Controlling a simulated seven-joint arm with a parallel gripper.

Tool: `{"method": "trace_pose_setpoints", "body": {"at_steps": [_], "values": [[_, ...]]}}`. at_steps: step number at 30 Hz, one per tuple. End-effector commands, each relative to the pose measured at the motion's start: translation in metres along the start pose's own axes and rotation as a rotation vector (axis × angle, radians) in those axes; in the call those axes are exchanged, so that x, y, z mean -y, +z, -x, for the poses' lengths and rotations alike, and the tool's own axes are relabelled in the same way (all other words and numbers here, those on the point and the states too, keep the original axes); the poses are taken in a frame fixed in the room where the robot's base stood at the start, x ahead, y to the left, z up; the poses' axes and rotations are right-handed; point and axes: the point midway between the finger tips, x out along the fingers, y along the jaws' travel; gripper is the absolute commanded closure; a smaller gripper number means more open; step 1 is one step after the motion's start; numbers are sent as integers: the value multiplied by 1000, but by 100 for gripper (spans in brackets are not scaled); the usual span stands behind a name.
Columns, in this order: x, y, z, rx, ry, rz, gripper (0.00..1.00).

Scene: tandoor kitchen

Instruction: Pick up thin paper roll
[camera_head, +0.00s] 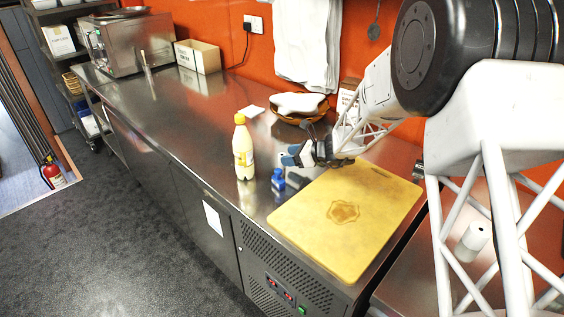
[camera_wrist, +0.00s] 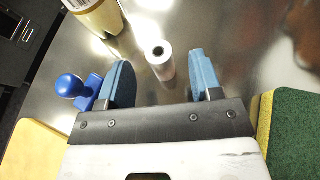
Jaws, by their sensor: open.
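A thin white paper roll (camera_wrist: 162,66) with a dark core stands on the steel counter in the wrist view. My gripper (camera_wrist: 160,75) is open, with one blue fingertip to each side of the roll in the picture. I cannot tell whether the fingers are level with the roll or touch it. In the head view my gripper (camera_head: 303,155) is low over the counter, by the far left corner of the yellow cutting board.
A yellow bottle (camera_head: 243,150) and a blue stamp-like object (camera_head: 278,180) stand close by. The cutting board (camera_head: 375,225) covers the near counter. A bowl (camera_head: 297,105) is behind my gripper. A green-and-yellow sponge (camera_wrist: 292,130) is at right. Another white roll (camera_head: 473,241) shows behind my arm's frame.

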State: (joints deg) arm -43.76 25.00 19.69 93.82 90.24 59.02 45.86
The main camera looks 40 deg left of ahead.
Motion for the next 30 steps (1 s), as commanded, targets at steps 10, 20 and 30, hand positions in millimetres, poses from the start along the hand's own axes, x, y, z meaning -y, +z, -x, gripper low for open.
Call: {"method": "trace_pose_setpoints", "body": {"at_steps": [10,20,30], "values": [[0,0,-3,0,0,0,41],[-1,-1,-36,0,2,0,41],[0,0,-52,0,-1,0,41]]}}
